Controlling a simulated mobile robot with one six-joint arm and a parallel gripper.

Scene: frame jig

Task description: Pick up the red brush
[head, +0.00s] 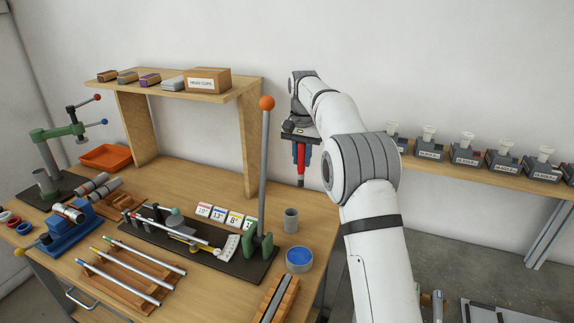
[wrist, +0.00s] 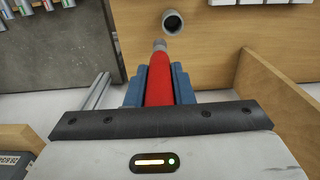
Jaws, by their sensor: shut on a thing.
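My gripper (wrist: 159,88) is shut on the red brush (wrist: 158,84), which sits between the two blue fingers in the wrist view. The brush's grey end points away from me, toward a grey cup (wrist: 173,22) on the bench. In the head view the red brush (head: 301,160) hangs roughly upright below my gripper (head: 301,155), clear of the bench. The grey cup (head: 291,221) stands upright on the bench below and slightly left of the brush.
A tall lever (head: 266,160) with an orange knob rises from the jig left of my gripper. A blue-topped round tin (head: 299,259) stands near the cup. A shelf (head: 180,92) with boxes is at the back left. Several grey bins (head: 465,155) line the right shelf.

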